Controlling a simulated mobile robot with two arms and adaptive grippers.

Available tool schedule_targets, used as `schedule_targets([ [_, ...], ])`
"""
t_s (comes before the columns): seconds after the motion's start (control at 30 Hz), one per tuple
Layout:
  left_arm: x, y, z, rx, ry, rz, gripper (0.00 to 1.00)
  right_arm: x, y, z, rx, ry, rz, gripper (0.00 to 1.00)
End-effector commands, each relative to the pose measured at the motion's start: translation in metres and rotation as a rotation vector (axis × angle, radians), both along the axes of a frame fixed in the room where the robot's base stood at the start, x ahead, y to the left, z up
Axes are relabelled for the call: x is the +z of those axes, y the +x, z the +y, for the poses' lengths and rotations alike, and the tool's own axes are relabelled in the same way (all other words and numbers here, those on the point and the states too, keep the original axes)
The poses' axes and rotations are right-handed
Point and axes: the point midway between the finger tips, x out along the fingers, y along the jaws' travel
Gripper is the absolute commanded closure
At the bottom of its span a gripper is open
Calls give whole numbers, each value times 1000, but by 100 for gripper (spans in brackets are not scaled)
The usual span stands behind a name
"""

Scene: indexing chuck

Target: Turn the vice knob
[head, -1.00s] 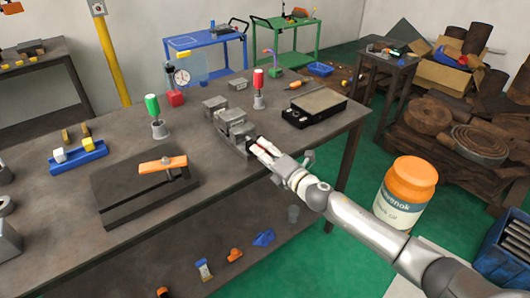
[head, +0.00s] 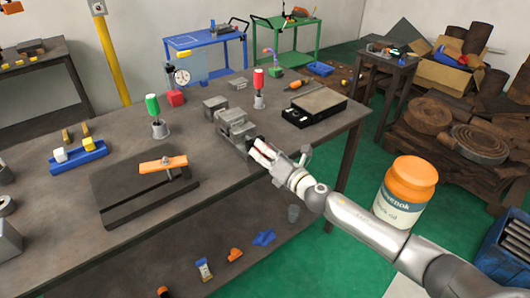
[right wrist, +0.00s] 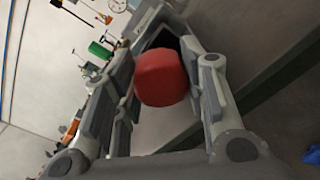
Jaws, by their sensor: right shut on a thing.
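The grey metal vice (head: 232,124) stands near the front edge of the workbench in the head view. Its red knob (right wrist: 161,78) shows in the right wrist view, between the two fingers of my right gripper (head: 259,149). The gripper is shut on the knob, with a finger on either side. In the head view the gripper sits at the vice's front end and mostly hides the knob. My left gripper is not in view.
The workbench (head: 60,215) also holds a dark plate with an orange-topped clamp (head: 163,164), a green-handled tool (head: 154,107), a red-handled tool (head: 258,80) and a black box (head: 313,107). An orange-lidded jar (head: 405,195) shows by my right arm.

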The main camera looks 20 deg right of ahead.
Motion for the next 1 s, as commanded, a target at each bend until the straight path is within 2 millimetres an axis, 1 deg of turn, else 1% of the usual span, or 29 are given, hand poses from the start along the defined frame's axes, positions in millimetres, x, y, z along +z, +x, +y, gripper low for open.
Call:
schedule_targets([
  [0.17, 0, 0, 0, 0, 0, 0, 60, -1, 0, -1, -1, -1, 1, 85],
  [0.2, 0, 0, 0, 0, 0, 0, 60, -1, 0, -1, -2, 0, 1, 58],
  [0.37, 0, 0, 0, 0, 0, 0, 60, 0, 0, -1, -1, 1, 1, 38],
  [0.67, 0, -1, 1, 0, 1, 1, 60, 0, 0, 0, -1, 2, 1, 38],
  [0.77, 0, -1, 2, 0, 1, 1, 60, -1, -4, -2, 0, 1, 2, 38],
  [0.87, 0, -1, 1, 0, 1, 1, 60, -1, -12, -5, 0, 0, 2, 38],
  [1.0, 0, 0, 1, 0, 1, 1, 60, -1, -31, -11, 0, 1, 4, 38],
])
